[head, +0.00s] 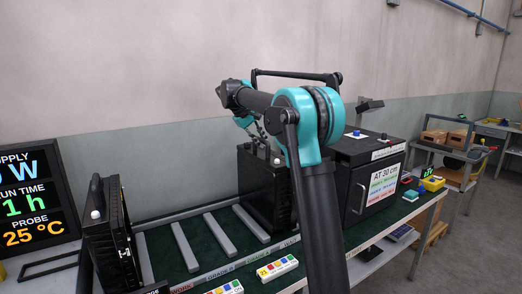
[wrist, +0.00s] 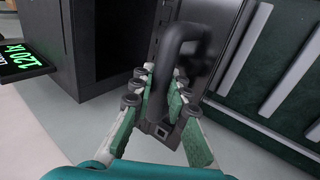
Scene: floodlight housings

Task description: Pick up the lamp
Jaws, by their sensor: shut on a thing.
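The lamp, a black floodlight housing with a finned side (head: 262,190), is upright over the green bench top, left of a black cabinet. My gripper (head: 262,136) is above it, partly hidden by my arm. In the wrist view my gripper (wrist: 162,98) is shut on the lamp's curved black handle (wrist: 186,38), with green-padded fingers on both sides of it. The lamp's body shows behind the handle. My arm hides the lamp's right side in the head view, and I cannot tell whether its base touches the bench.
A second black floodlight (head: 110,238) stands at the left. Grey rails (head: 220,236) lie between the two on the bench. The black cabinet (head: 368,180) stands close on the right. Small coloured-button strips (head: 277,268) lie at the front edge. A display board (head: 32,200) is at far left.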

